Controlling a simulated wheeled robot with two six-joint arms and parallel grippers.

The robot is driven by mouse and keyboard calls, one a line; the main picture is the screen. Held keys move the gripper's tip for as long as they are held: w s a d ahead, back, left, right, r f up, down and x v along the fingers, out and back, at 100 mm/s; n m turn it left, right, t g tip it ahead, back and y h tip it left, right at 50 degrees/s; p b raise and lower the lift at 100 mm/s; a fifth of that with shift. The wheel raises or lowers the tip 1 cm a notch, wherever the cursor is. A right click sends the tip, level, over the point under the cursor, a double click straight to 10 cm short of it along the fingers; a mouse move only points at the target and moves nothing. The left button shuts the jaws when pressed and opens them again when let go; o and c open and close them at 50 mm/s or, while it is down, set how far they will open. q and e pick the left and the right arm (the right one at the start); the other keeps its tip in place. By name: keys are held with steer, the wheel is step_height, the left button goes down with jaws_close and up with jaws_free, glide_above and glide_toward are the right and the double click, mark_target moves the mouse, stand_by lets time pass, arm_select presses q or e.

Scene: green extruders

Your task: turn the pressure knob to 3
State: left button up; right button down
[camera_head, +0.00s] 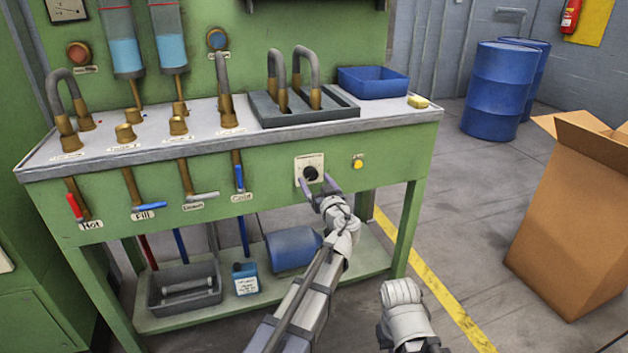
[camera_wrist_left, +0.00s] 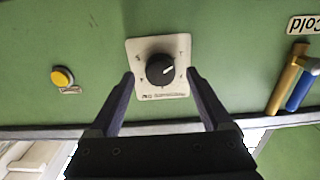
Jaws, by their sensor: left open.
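The pressure knob (camera_head: 310,174) is a round black knob on a pale square plate on the green bench front. In the left wrist view, the knob (camera_wrist_left: 160,70) has a white pointer aimed right and slightly up; that view is upside down, and the scale marks are too small to read. My left gripper (camera_head: 320,190) is open in front of the plate. In the left wrist view, its fingers (camera_wrist_left: 160,76) lie on either side of the knob, with a gap at each side. I cannot tell how far the tips are from the plate. My right gripper's fingers are not visible.
A yellow button (camera_head: 357,163) is right of the knob, and the blue Cold lever (camera_head: 239,178) is left. A lower shelf (camera_head: 375,262) holds a blue drum (camera_head: 290,248). A cardboard box (camera_head: 570,220) stands on the floor at right.

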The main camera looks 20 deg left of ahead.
arm_select(q)
steer(key=shift+x, duration=0.9)
jaws_close()
